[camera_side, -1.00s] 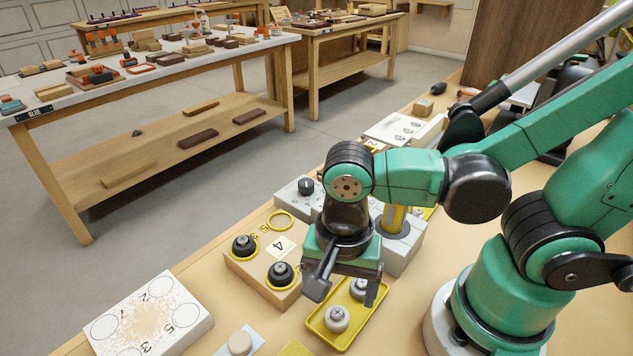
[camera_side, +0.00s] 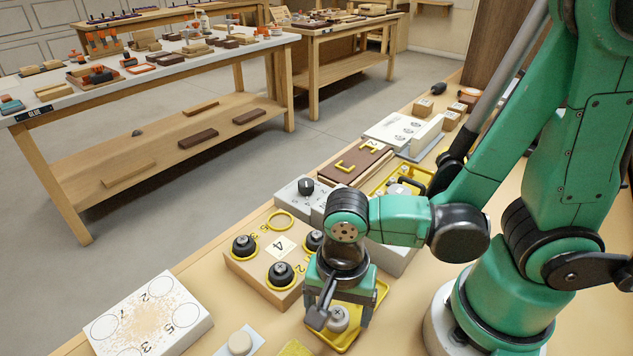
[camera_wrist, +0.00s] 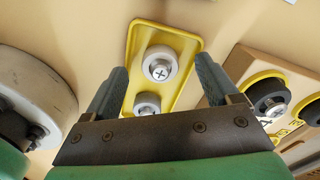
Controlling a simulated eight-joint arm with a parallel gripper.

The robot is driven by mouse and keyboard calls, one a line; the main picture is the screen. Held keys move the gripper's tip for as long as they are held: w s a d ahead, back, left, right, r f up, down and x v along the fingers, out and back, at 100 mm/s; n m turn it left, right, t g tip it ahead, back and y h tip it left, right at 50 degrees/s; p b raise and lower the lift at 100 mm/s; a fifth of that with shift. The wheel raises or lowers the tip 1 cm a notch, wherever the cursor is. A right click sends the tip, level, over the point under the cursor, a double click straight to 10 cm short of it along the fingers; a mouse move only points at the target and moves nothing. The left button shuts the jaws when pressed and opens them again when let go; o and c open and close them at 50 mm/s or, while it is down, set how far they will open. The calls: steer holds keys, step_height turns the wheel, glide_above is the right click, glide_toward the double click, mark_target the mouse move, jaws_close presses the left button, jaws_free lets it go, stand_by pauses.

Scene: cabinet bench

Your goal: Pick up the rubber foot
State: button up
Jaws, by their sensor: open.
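Two round grey rubber feet with cross-head screws sit in a yellow tray (camera_wrist: 193,45). In the wrist view, one foot (camera_wrist: 160,63) shows between my fingertips, and the other foot (camera_wrist: 146,101) is partly hidden behind my gripper's body. In the side view, one grey foot (camera_side: 338,319) shows between the fingers; the other is hidden by the gripper. My gripper (camera_side: 342,320) is open, pointing down over the tray (camera_side: 380,291). In the wrist view, my gripper (camera_wrist: 161,72) has a finger on each side of the feet, with gaps. Contact is not visible.
A wooden block (camera_side: 252,270) with several black feet and yellow rings stands just left of my gripper. A grey box with a black knob (camera_side: 306,186) is behind it. A white numbered board (camera_side: 150,318) lies at front left. Bare bench lies right of the tray.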

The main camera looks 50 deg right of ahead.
mark_target(338, 312)
steer(key=shift+c, duration=0.3)
jaws_close()
steer(key=shift+r, duration=0.15)
step_height(338, 312, up, 20)
stand_by(0.7)
